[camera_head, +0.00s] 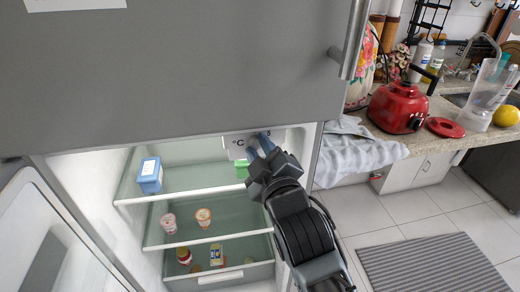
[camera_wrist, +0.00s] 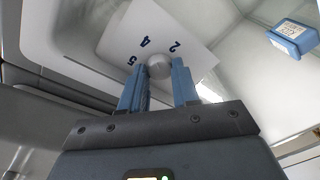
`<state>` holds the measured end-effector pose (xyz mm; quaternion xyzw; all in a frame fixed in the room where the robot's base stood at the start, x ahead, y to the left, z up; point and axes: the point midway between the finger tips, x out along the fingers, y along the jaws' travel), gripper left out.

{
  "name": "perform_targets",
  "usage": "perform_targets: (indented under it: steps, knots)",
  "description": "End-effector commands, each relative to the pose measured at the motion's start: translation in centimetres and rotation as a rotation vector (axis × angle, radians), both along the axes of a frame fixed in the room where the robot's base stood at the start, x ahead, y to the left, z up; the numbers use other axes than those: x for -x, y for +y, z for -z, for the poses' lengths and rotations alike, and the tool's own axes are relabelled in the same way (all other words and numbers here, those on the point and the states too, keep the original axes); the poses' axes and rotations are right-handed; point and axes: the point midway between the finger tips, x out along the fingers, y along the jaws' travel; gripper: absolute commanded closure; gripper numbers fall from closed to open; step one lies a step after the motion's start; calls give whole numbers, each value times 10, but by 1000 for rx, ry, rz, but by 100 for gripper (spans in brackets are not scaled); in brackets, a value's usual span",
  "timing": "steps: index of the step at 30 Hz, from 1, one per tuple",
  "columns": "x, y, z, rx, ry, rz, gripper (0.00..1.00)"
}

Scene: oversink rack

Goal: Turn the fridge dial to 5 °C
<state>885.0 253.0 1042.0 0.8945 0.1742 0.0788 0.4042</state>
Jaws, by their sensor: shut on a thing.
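The fridge dial (camera_wrist: 159,66) is a round grey knob on a white plate (camera_wrist: 130,40) in the wrist view. Blue numbers 5, 4 and 2 show on the plate around it; other marks are hidden. My gripper (camera_wrist: 160,84) has its two blue fingers on either side of the knob and is shut on it. In the head view my gripper (camera_head: 258,145) reaches up to the plate (camera_head: 239,146) at the top of the open fridge compartment. There "°C" and a 5 show, while my fingers hide the knob. I cannot tell which number the dial points at.
The fridge door (camera_head: 55,245) stands open at the left. A counter with a red appliance (camera_head: 398,107) is at the right, above free tiled floor and a grey mat (camera_head: 435,268).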

Motion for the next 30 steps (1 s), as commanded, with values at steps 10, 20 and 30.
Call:
perform_targets:
  steps: [10,20,30]
  knots:
    - [1,1,-1,70,-18,-2,100]
    - [1,1,-3,314,-87,-2,100]
    - [1,2,-2,622,-176,-2,100]
